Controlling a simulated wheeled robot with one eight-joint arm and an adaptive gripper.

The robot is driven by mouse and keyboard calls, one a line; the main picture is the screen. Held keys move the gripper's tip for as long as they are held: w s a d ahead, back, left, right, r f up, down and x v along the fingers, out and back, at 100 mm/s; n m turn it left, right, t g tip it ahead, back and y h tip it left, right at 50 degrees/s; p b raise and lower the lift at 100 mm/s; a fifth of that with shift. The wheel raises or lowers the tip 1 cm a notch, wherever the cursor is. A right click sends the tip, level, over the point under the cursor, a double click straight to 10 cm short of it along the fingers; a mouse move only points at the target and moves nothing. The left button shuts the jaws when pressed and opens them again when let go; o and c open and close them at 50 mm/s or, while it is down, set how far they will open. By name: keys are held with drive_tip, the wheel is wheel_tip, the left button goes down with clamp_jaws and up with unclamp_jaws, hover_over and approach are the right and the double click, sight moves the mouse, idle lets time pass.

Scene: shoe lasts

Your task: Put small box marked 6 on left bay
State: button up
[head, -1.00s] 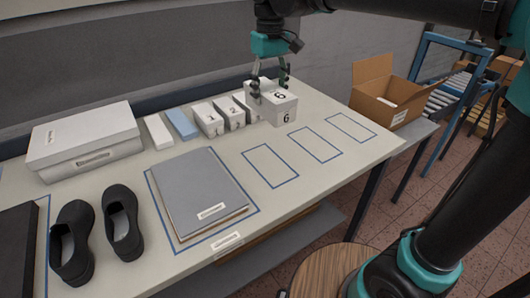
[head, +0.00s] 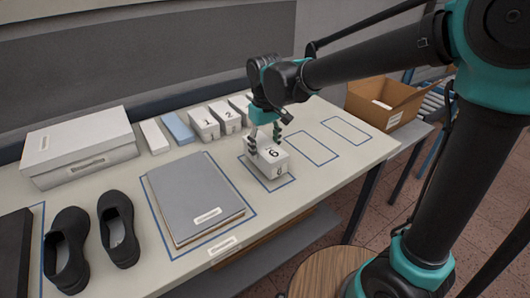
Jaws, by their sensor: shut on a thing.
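The small white box marked 6 (head: 269,164) is over or on the left bay (head: 290,183), the leftmost of three blue-outlined rectangles on the table. It lies mostly within the outline, which shows along its front and right. I cannot tell whether its underside touches the table. My gripper (head: 266,143) points down from above and is shut on the box, with fingers on its back part. The middle bay (head: 314,149) and right bay (head: 346,131) are empty.
White boxes marked 1 (head: 204,125) and 2 (head: 227,118) stand behind, with another partly hidden by my arm. A grey folder (head: 196,195), black shoes (head: 118,228) and a large white box (head: 80,148) lie left. An open cardboard box (head: 384,105) stands right.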

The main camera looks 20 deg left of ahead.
sight(265, 146)
drive_tip(key=shift+f, duration=1.05)
drive_tip(key=o, duration=1.3)
drive_tip(key=shift+f, duration=0.1)
wheel_tip(265, 146, up, 12)
drive_tip(key=shift+r, duration=0.15)
